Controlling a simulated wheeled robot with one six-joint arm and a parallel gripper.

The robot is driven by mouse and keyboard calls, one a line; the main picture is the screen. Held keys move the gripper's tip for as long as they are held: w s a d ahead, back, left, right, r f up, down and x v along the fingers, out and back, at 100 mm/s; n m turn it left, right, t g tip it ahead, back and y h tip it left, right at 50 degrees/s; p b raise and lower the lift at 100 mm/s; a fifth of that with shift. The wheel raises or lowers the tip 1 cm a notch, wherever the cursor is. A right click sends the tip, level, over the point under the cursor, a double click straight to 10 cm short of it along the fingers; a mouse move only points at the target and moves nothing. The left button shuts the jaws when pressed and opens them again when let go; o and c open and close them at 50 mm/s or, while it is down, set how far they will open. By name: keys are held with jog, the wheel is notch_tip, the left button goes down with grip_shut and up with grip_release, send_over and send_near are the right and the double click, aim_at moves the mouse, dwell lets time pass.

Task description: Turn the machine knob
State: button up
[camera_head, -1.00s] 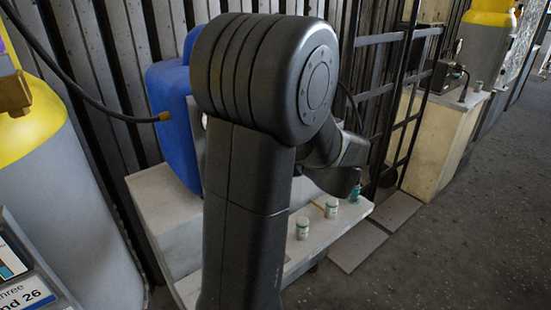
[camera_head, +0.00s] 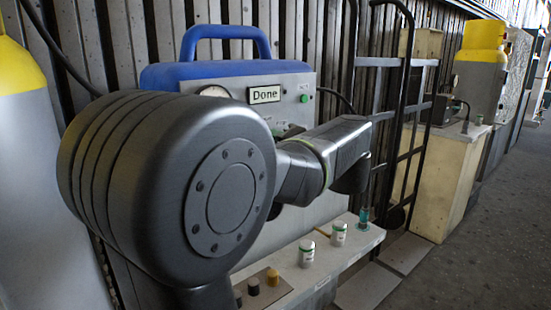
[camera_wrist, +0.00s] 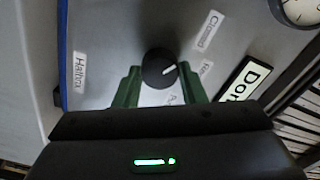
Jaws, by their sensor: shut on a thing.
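The machine (camera_head: 325,88) has a grey front panel, a blue back and a blue handle. Its black round knob (camera_wrist: 157,74) with a white pointer mark shows in the wrist view. The mark points right and slightly up. My gripper (camera_wrist: 159,67) has its two green fingers on either side of the knob, shut on it. In the head view my arm hides the knob and the fingers. The panel display (camera_head: 264,94) reads "Done"; it also shows in the wrist view (camera_wrist: 245,80).
Labels surround the knob, one reading "Closed" (camera_wrist: 208,31). A gauge (camera_wrist: 299,10) is on the panel. Below the machine, a ledge (camera_head: 345,260) holds two white jars (camera_head: 307,253) and a teal bottle (camera_head: 364,216). A black rack (camera_head: 400,130) stands right. The floor at right is clear.

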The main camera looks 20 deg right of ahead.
jog(key=shift+n+b, duration=0.5)
jog(key=o, duration=1)
jog(key=p+v, duration=0.3)
jog(key=v, duration=1)
jog(key=shift+s+d, duration=0.15)
jog(key=shift+s, duration=0.2)
jog(key=b+x, duration=0.3)
jog(key=x, duration=1.1)
jog(key=shift+s, duration=0.15)
